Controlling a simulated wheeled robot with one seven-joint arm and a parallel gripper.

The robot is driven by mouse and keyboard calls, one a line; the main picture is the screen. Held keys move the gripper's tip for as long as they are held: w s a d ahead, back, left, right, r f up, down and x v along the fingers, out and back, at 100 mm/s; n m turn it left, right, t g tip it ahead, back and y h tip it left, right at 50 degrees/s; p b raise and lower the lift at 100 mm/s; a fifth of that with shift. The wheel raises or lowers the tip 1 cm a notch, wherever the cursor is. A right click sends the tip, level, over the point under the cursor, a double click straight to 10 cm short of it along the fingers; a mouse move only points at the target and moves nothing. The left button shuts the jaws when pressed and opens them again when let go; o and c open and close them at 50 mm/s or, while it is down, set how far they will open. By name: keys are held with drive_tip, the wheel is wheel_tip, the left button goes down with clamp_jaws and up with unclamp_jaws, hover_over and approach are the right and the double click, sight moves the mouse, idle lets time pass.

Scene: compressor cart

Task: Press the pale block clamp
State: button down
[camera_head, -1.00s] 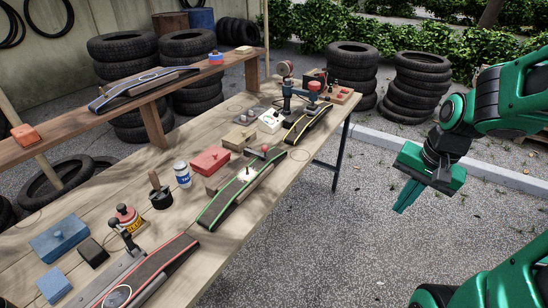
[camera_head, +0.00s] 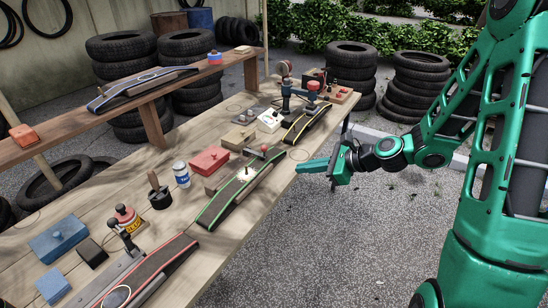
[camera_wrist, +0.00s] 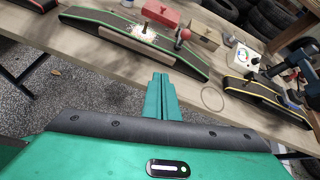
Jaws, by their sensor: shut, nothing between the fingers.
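My gripper (camera_head: 299,167) is shut and empty, its fingers pointing left near the table's right edge. In the wrist view its fingertips (camera_wrist: 161,76) sit below the green-edged curved board (camera_wrist: 155,45). That board (camera_head: 219,207) has a pale wood piece along its side and a red-knobbed part (camera_head: 264,149) at its far end. A pale tan block with a small knob (camera_head: 238,138) stands behind it; it also shows in the wrist view (camera_wrist: 205,38). I cannot tell which of these is the pale block clamp. My gripper is apart from all of them.
A red block (camera_head: 210,160), a white box with dials (camera_head: 270,121) and a yellow-edged board (camera_head: 303,126) stand nearby on the wooden table. A red-edged board (camera_head: 150,270) with a clamp lies nearer. Bare tabletop lies around the drawn circle (camera_head: 299,154). Gravel is open at right.

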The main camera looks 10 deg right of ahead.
sight(265, 156)
drive_tip(key=w+m, duration=0.1)
drive_tip(key=w+r+m+t, duration=0.1)
drive_tip(key=m, duration=0.1)
drive_tip(key=w+a+m+t+y, duration=0.1)
drive_tip(key=shift+w+r+m, duration=0.2)
drive_tip(key=shift+r+m, duration=0.05)
drive_tip(key=shift+m, duration=0.15)
drive_tip(key=x, duration=1)
drive_tip(key=shift+w+r, duration=0.1)
drive_tip(key=shift+r, duration=0.15)
